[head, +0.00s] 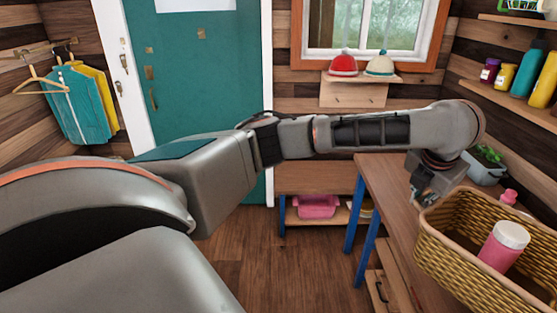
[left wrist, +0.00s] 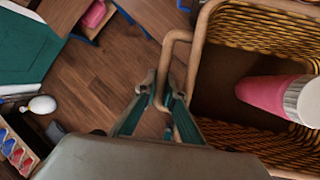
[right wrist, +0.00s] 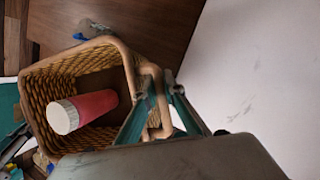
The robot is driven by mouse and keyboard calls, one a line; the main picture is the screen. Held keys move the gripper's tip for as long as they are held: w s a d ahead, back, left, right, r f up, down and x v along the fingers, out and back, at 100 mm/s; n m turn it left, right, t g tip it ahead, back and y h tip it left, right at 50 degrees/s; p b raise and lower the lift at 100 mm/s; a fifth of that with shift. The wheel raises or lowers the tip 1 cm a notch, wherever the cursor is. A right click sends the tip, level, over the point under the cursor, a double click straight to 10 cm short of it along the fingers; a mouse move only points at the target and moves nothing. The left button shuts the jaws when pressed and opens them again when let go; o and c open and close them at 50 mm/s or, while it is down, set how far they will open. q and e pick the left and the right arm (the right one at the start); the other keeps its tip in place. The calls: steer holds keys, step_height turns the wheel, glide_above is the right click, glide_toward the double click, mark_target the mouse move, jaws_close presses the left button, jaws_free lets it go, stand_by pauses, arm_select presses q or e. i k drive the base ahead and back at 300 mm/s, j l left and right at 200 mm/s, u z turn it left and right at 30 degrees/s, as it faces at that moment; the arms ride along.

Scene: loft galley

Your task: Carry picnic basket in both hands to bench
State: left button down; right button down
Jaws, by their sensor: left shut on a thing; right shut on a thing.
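The woven tan picnic basket (head: 462,238) is at the right of the head view, over the wooden worktop. A pink bottle with a white lid (head: 501,247) lies tilted inside it. My left gripper (head: 424,192) is at the basket's far left end; in the left wrist view (left wrist: 166,95) its fingers are shut on the looped handle (left wrist: 178,37). My right gripper (right wrist: 162,88) is shut on the other handle (right wrist: 152,72); it is outside the head view. I cannot tell whether the basket touches the worktop. A low bench-like wooden piece (head: 312,177) stands at the back.
The wooden worktop (head: 385,183) with blue legs runs along the right, with a grey planter (head: 484,172) at its far end. A pink bin (head: 316,206) sits under the low wooden piece. Clear floor (head: 270,258) lies left of the worktop. A teal door (head: 190,62) stands behind.

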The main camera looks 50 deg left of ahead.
mark_target(308, 174)
steer(key=u, duration=0.85)
steer(key=i+j+u, duration=0.15)
steer(key=i+u, duration=0.2)
steer(key=i+j, duration=0.15)
steer(key=i, duration=0.35)
steer(key=i+j, duration=0.15)
steer(key=i, duration=0.4)
steer(key=i+j, duration=0.15)
steer(key=i, duration=0.35)
steer(key=i+j, duration=0.15)
steer(key=i, duration=0.35)
